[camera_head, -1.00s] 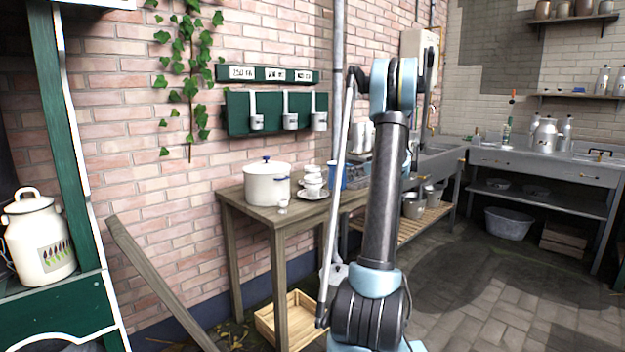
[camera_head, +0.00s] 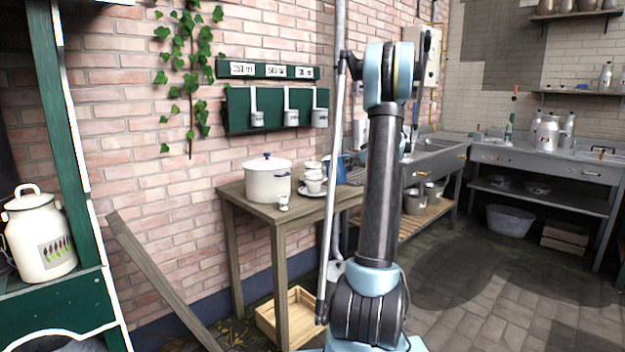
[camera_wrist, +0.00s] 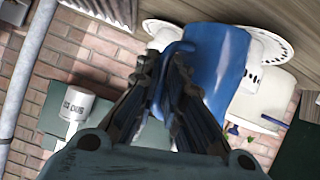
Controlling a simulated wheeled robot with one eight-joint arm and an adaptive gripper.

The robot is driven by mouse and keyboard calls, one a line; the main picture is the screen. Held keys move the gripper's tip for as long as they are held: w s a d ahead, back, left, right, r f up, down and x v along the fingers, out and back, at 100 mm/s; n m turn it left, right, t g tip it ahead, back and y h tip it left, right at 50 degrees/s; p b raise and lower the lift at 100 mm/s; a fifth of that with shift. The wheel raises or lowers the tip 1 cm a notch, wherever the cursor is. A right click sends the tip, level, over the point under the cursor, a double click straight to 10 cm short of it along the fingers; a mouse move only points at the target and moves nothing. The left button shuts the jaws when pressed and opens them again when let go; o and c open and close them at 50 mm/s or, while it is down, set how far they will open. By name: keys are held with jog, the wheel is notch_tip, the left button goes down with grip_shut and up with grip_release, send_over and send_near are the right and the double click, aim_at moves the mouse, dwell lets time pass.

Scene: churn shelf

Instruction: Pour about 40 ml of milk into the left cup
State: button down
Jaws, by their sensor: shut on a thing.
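A blue jug (camera_head: 342,166) shows in the head view just right of the white cups, partly hidden by my arm. In the wrist view the jug (camera_wrist: 222,65) fills the upper middle, and my gripper (camera_wrist: 178,60) is shut on its blue handle. White cups (camera_head: 314,185) stand close together with a saucer (camera_head: 312,192) on the wooden table (camera_head: 262,212). I cannot tell which of them is the left cup. A small white vessel (camera_head: 283,203) stands near the table's front edge. Milk inside the jug is not visible.
A white lidded pot (camera_head: 267,183) with a blue knob stands left of the cups. White ladles (camera_head: 291,117) hang on a green rack above. A pale pole (camera_head: 332,170) stands in front of the table's right part. A wooden crate (camera_head: 268,322) lies below.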

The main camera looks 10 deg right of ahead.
jog(key=a+r+h, duration=0.1)
jog(key=r, duration=0.1)
jog(key=a+r+n+h+p, duration=0.1)
jog(key=a+r, duration=0.1)
jog(key=a+r+n+h+p, duration=0.1)
jog(key=r, duration=0.1)
jog(key=shift+s+a+r, duration=0.1)
jog(key=shift+a+r, duration=0.15)
jog(key=shift+a, duration=0.05)
jog(key=shift+a+n+h+p, duration=1.05)
jog(key=shift+h+p, duration=0.35)
jog(key=shift+p, duration=0.1)
jog(key=shift+a+r+p, duration=0.1)
jog(key=shift+a+p, duration=0.1)
jog(key=shift+p, duration=0.7)
jog(key=shift+a+r+n+h, duration=0.35)
jog(key=shift+r+h, duration=0.15)
jog(key=shift+h, duration=0.1)
jog(key=shift+a, duration=0.2)
jog(key=shift+s+d, duration=0.1)
jog(key=shift+d, duration=0.1)
jog(key=shift+d+f, duration=0.1)
jog(key=shift+d, duration=0.7)
